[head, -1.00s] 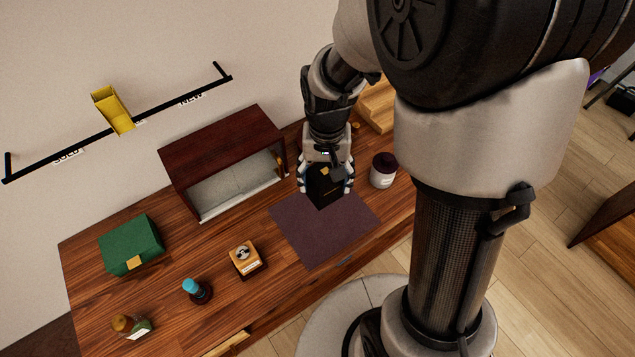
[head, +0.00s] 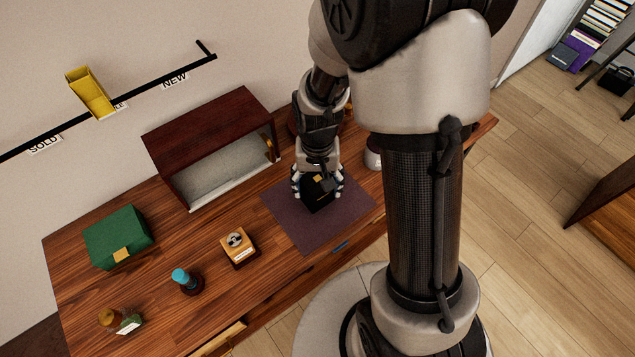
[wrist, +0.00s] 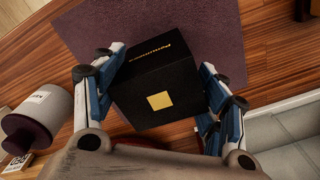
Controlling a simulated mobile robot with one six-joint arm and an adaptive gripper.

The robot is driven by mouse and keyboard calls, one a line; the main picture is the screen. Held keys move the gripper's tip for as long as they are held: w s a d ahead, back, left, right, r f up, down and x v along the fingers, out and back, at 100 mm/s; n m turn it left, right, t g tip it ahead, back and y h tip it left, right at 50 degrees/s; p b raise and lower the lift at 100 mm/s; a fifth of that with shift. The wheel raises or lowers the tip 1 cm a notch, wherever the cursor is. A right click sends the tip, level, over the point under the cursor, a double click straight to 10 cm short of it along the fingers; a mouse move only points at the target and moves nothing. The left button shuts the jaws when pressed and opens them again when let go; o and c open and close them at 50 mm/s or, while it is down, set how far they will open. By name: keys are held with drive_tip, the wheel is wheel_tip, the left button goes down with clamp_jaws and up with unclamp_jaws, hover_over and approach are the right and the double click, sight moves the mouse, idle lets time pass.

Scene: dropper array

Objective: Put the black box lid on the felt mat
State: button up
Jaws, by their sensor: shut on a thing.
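My gripper (head: 318,189) is shut on the black box lid (head: 321,200), a dark block with a gold square. In the wrist view the lid (wrist: 152,78) sits between the two blue-padded fingers and shows gold lettering along one face. The purple felt mat (head: 325,228) lies flat on the wooden desk. In the head view the lid is over the back part of the mat. In the wrist view the mat (wrist: 215,30) shows beyond the lid. The lid's underside is hidden, so I cannot tell whether it touches the mat.
An open dark wooden cabinet (head: 210,135) stands left of my gripper. A white jar with a dark lid (wrist: 45,112) stands close by on the other side. A green box (head: 118,238), a small wooden block (head: 238,246), a blue-topped piece (head: 186,281) and a bottle (head: 120,321) stand further left.

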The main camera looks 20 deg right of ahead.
drive_tip(key=shift+f, duration=0.2)
drive_tip(key=o, duration=1.1)
drive_tip(key=shift+o, duration=0.2)
drive_tip(key=shift+r, duration=0.1)
wheel_tip(320, 180, up, 13)
drive_tip(key=p, duration=0.4)
drive_tip(key=s+r+n+t, duration=0.3)
drive_tip(key=s+r+t, duration=0.1)
drive_tip(key=s+r, duration=1.1)
drive_tip(key=shift+r+n+t, duration=0.15)
drive_tip(key=shift+n+t, duration=0.15)
